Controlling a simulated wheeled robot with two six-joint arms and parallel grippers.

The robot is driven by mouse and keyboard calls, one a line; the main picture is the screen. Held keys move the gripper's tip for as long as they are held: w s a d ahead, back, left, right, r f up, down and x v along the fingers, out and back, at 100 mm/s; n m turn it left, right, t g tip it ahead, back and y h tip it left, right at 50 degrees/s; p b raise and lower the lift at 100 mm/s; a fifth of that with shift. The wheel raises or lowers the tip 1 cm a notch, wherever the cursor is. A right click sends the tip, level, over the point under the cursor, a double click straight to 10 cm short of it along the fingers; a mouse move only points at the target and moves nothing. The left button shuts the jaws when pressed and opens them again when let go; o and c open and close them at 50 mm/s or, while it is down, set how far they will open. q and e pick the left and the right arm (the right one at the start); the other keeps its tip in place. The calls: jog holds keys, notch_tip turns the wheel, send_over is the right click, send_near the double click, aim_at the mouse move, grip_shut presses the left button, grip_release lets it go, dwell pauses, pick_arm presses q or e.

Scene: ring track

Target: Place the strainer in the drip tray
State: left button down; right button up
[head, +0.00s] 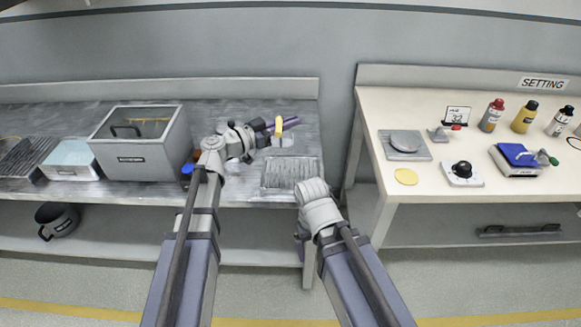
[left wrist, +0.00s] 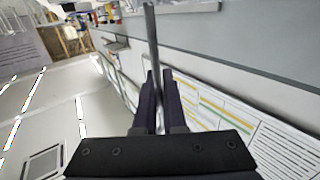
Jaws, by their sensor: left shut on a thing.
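My left gripper (head: 285,125) is over the back of the left bench, above and behind the drip tray. Its dark fingers are shut on a thin grey piece, which I take to be the strainer (left wrist: 152,40); in the left wrist view it stands between the fingertips (left wrist: 158,90) like an upright bar. In the head view the strainer is small and its shape is hard to make out. The ribbed grey drip tray (head: 278,183) lies near the bench's front right corner. My right arm's wrist is in front of that corner; its fingers are hidden.
A dark pot (head: 57,220) is on the shelf below. A gap separates the cream table (head: 440,190), which holds bottles and a scale (head: 404,145).

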aim_at(289, 149)
pick_arm(q)
notch_tip(289, 149, down, 6)
jog(key=b, duration=0.5)
jog(key=shift+f+b, duration=0.1)
jog(key=shift+b, duration=0.25)
notch_tip(289, 149, down, 3)
jog(key=b, duration=0.3)
jog(key=shift+f, duration=0.2)
jog(key=shift+f+b, duration=0.2)
jog(key=shift+b, duration=0.2)
jog(key=c, duration=1)
grip_release()
jog(key=shift+r, duration=0.2)
jog(key=v, duration=1.2)
